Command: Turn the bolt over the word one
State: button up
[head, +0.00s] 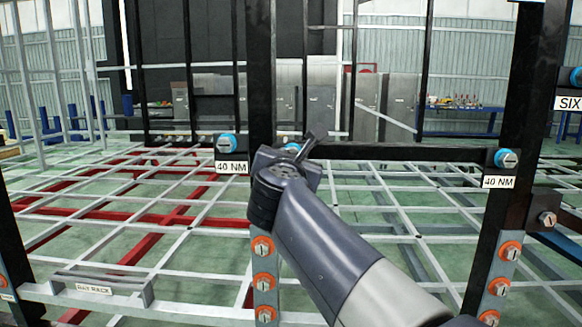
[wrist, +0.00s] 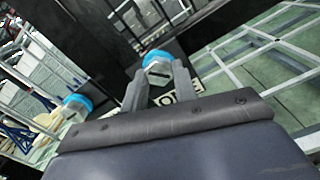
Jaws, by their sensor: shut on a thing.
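The bolt (wrist: 158,70) with a blue collar sits on a dark post in the wrist view, above a white label (wrist: 185,96) that reads ONE, partly hidden by a finger. My gripper (wrist: 159,79) is shut on the bolt head, one finger on each side of it. A dark line shows on the grey head between the fingers. In the head view my gripper (head: 306,146) is at the dark frame near the middle. Only a bit of blue (head: 292,146) shows behind it there, and the ONE label is hidden.
Blue-collared bolts above 40 NM labels sit left (head: 225,143) and right (head: 505,158) of my gripper. A bolt (head: 576,77) above a SIX label is at the far right. Orange-collared bolts (head: 263,246) line the lower posts. Another blue bolt (wrist: 77,103) shows in the wrist view.

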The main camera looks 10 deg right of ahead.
jog(key=shift+f+m+b, duration=0.1)
jog(key=shift+m+b, duration=0.4)
jog(key=shift+m, duration=0.6)
jog(key=o, duration=1)
jog(key=shift+s, duration=0.1)
jog(key=shift+s+r, duration=0.1)
jog(key=shift+r, duration=0.1)
jog(key=v, duration=1)
jog(key=shift+s+a+p, duration=0.15)
jog(key=shift+s+p, duration=0.2)
jog(key=shift+w, duration=0.15)
